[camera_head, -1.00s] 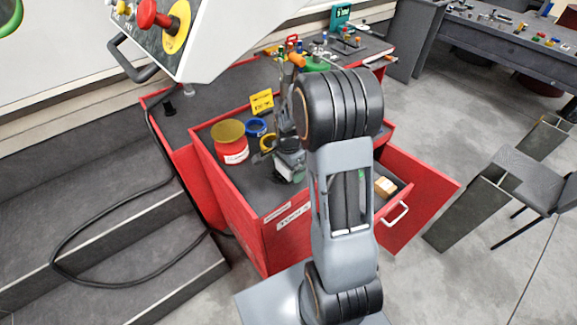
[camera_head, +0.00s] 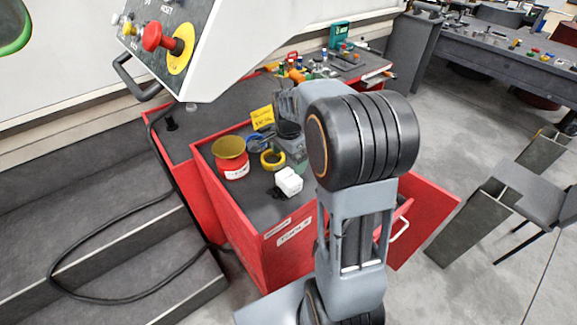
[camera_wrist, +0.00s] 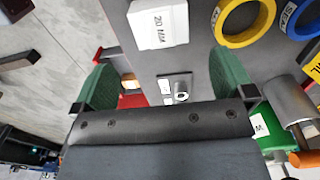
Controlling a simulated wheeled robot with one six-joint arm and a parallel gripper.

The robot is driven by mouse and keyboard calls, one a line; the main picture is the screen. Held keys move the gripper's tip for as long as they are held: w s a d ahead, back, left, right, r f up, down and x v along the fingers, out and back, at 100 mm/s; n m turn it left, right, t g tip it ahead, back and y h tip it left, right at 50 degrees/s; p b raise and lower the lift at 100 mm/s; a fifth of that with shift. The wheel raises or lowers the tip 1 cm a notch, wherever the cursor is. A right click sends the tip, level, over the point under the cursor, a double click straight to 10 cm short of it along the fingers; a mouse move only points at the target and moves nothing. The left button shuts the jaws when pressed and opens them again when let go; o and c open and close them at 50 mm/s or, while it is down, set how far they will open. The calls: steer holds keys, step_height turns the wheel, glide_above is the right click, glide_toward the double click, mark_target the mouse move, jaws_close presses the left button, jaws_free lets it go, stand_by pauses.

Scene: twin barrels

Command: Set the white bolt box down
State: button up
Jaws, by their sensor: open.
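The white bolt box (camera_head: 288,182) rests on the dark top of the red cabinet (camera_head: 248,199), near its front. In the wrist view the box (camera_wrist: 158,24), with "20" lettering, lies beyond the fingertips. My gripper (camera_wrist: 163,62) is open, its green-padded fingers spread wide with no box between them. In the head view the gripper is partly hidden behind my arm, just behind and right of the box.
A red and yellow tape-like can (camera_head: 231,158), a yellow ring (camera_head: 272,160) and a blue ring (camera_head: 257,142) stand left of and behind the box. An open red drawer (camera_head: 428,213) juts out at right. A control panel (camera_head: 215,50) overhangs at upper left.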

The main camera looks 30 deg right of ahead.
steer(key=s+a+r+n+t, duration=0.1)
steer(key=s+a+r+n, duration=0.1)
steer(key=s+a+n, duration=0.2)
steer(key=s+a+r+n+t, duration=0.2)
steer(key=s+a+n, duration=0.3)
steer(key=s+n, duration=0.6)
steer(key=shift+a+r+n, duration=0.25)
steer(key=shift+r+n, duration=0.1)
steer(key=shift+n, duration=0.15)
step_height(320, 180, up, 2)
steer(key=shift+r+t+p, duration=0.1)
steer(key=shift+t+p, duration=0.2)
steer(key=shift+p, duration=0.6)
steer(key=shift+f, duration=0.2)
steer(key=shift+c, duration=0.3)
